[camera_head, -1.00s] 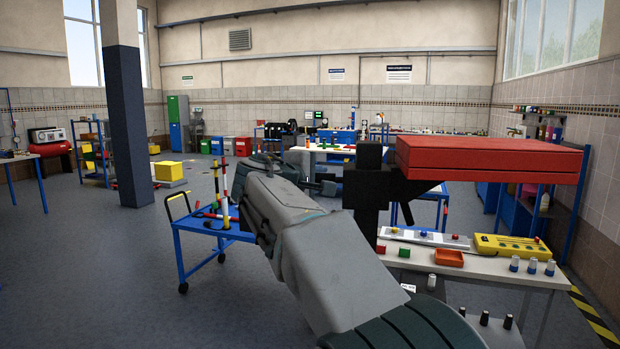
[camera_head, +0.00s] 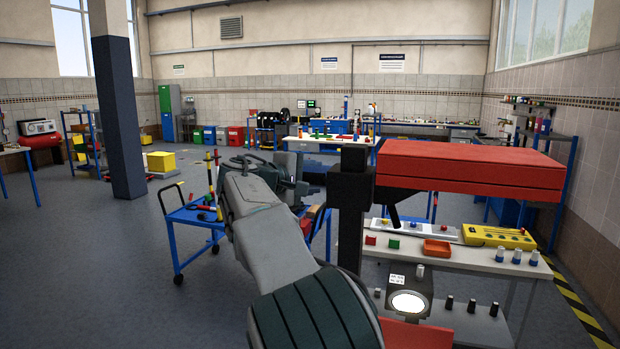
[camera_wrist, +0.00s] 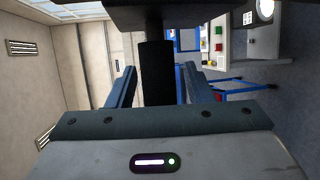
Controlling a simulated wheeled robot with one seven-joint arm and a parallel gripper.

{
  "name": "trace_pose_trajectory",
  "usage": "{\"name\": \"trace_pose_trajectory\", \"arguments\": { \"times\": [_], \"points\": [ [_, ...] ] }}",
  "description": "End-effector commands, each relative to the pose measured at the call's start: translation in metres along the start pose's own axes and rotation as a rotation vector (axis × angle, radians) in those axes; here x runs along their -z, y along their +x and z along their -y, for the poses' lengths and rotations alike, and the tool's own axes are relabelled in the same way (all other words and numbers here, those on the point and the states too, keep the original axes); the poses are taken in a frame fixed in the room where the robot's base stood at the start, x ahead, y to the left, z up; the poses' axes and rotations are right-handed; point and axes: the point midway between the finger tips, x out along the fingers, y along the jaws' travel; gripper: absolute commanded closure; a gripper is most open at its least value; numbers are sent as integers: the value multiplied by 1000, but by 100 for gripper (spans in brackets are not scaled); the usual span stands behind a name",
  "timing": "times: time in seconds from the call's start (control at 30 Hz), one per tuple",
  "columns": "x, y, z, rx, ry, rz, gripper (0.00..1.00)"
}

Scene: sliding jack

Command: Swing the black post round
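The black post (camera_head: 350,215) stands upright at the centre right of the head view, with a blocky black head and a red slab (camera_head: 470,168) reaching right from its top. In the wrist view the post (camera_wrist: 156,75) shows dark between the two blue-grey fingers of my gripper (camera_wrist: 158,88). The fingers are apart, with a gap on each side of the post, so the gripper looks open and not closed on it. How deep the post sits between them is unclear. In the head view my gripper (camera_head: 302,172) is just left of the post's head, its fingertips hidden.
A white bench (camera_head: 470,262) with an orange tray (camera_head: 437,249), a yellow box (camera_head: 498,237) and small knobs stands behind and right. A lit round lamp (camera_head: 408,302) and a red plate (camera_head: 415,335) are low near the post. A blue trolley (camera_head: 195,222) stands left. Open floor lies left.

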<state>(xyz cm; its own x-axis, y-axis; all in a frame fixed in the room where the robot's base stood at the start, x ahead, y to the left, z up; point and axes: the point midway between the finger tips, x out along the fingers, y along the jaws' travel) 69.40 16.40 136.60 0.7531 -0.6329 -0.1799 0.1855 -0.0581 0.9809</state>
Motion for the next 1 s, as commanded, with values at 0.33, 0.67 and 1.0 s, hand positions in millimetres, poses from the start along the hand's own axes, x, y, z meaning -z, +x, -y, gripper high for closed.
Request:
{"name": "trace_pose_trajectory", "arguments": {
  "times": [0.33,0.67,1.0],
  "points": [
    [1,-21,2,1,1,-4,53],
    [1,-96,2,0,1,-5,53],
    [0,-136,0,0,0,-1,53]
  ]
}}
